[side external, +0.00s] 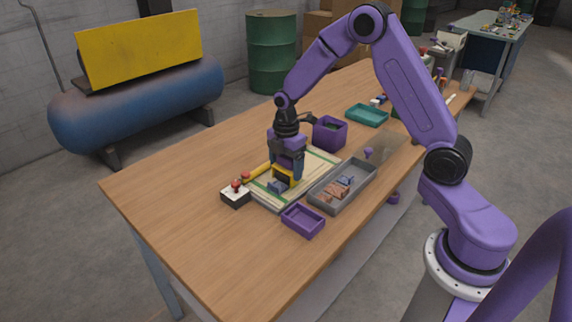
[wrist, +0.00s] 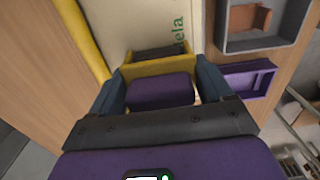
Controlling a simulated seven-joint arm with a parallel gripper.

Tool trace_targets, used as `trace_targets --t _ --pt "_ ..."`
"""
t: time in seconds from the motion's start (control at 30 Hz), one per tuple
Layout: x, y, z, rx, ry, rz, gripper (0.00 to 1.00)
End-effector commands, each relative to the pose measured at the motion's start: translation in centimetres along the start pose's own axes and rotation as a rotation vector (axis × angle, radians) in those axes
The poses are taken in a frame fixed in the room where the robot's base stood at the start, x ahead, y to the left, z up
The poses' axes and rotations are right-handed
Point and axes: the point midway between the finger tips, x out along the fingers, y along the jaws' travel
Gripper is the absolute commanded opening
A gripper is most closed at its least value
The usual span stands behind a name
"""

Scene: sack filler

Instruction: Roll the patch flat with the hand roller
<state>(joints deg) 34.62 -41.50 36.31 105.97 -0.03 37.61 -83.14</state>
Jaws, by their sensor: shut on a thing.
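My gripper (side external: 287,168) is shut on the hand roller, above the cream sack (side external: 318,160) with green markings on the table. In the wrist view the two blue-grey fingers stand either side of the roller's purple handle (wrist: 160,91). The hand roller's yellow frame (wrist: 150,68) and dark drum (wrist: 160,54) point away from my gripper. In the side view the dark drum (side external: 278,187) is low at the sack's near end. I cannot tell whether it touches the sack. I cannot make out the patch; the roller and gripper hide part of the sack.
A small purple tray (side external: 303,219) is nearer. A control box with red knobs (side external: 236,194) and a yellow bar (side external: 257,172) lie left. A purple bin (side external: 330,133) stands behind. The table's near left is clear.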

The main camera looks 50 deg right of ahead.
Motion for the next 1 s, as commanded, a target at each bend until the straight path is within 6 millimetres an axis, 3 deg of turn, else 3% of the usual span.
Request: trace_targets --t 0.37,1.0 --pt "0.2 0.0 -0.3 -0.001 0.000 0.000 0.49" --pt "0.2 -0.1 -3.0 -0.002 0.000 -0.002 0.49"
